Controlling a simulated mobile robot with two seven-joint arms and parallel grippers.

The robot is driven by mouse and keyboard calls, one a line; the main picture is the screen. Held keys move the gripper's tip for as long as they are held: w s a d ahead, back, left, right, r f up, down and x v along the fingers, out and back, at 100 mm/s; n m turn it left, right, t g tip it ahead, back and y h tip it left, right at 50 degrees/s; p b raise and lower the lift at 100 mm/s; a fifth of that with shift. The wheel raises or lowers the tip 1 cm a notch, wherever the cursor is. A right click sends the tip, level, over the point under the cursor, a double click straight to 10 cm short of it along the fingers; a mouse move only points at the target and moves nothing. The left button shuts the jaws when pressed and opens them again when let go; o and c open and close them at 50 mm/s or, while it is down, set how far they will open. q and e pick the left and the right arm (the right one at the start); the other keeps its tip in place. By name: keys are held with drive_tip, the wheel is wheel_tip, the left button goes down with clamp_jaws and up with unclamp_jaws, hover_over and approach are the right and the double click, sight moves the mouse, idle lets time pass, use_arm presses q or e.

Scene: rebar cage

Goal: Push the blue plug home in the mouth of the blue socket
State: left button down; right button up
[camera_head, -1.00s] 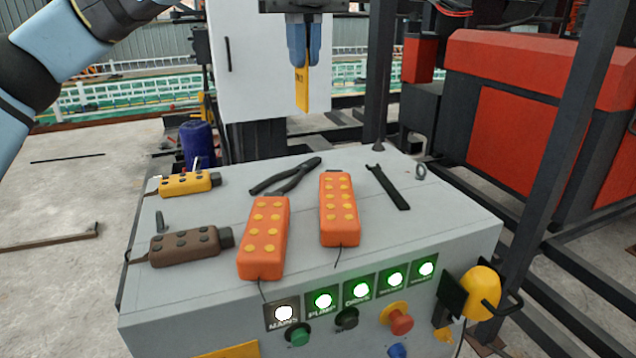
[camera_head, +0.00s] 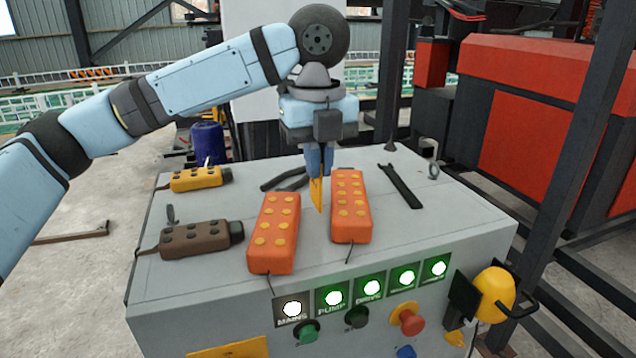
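My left gripper (camera_head: 316,172) hangs from the light blue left arm over the grey cabinet top. It points down, shut on a flat yellow tag (camera_head: 316,194), between the two orange pendants. A small blue piece (camera_head: 405,352) shows on the cabinet front below the red button, cut off by the bottom edge. I cannot tell whether it is the blue plug or the blue socket. No other part that I can name as plug or socket shows. My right gripper is out of view.
On the cabinet top (camera_head: 420,225) lie two orange pendants (camera_head: 273,235) (camera_head: 350,208), a yellow pendant (camera_head: 196,179), a brown pendant (camera_head: 193,239), dark pliers (camera_head: 284,178) and a black bar (camera_head: 400,186). A yellow rounded part (camera_head: 494,291) juts from the front right corner.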

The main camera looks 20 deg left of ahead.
sight(317, 185)
use_arm(q)
wheel_tip(317, 185, down, 3)
drive_tip(key=shift+r, duration=0.1)
drive_tip(key=shift+f, duration=0.4)
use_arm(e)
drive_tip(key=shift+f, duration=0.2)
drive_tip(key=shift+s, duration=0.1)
use_arm(q)
drive_tip(key=c, duration=1.3)
unclamp_jaws()
drive_tip(key=shift+f, duration=0.1)
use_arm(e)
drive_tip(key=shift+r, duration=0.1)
use_arm(q)
wheel_tip(317, 185, up, 11)
drive_tip(key=shift+r, duration=0.65)
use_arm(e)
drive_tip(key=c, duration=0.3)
